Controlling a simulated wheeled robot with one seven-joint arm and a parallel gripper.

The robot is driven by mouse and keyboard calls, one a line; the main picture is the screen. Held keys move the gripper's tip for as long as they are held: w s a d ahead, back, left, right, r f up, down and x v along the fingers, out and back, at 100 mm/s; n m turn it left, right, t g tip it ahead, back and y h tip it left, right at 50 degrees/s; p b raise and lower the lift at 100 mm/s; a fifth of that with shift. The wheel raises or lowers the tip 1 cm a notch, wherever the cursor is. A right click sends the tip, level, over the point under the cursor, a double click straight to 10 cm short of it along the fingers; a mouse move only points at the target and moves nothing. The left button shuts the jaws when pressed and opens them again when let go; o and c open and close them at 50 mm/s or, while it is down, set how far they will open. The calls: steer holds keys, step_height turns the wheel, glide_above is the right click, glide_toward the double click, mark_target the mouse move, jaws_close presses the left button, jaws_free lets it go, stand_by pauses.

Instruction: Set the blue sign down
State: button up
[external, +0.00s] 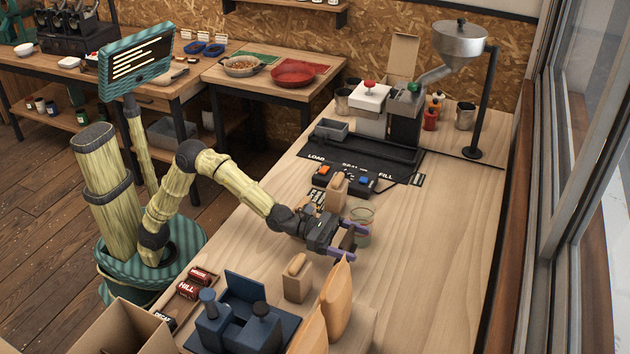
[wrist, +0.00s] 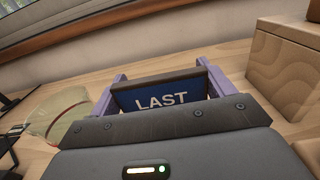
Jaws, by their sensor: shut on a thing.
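The blue sign (wrist: 162,100) reads "LAST" in white letters and has a wooden edge along its top in the wrist view. It sits between the two purple fingers of my gripper (wrist: 160,92), which is shut on it. In the external view my gripper (external: 346,243) is low over the wooden worktop (external: 430,250), near its middle. The sign is mostly hidden by the fingers there. I cannot tell whether its lower edge touches the worktop.
A see-through bag or jar (external: 363,215) with a greenish part stands just behind my gripper. A button box (external: 345,180) and black mat (external: 375,156) lie farther back. The worktop's right side is clear.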

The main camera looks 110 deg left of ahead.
steer(key=shift+f+b, duration=0.9)
steer(key=shift+f, duration=1.6)
steer(key=shift+f, duration=0.15)
steer(key=o, duration=0.9)
steer(key=shift+r, duration=0.2)
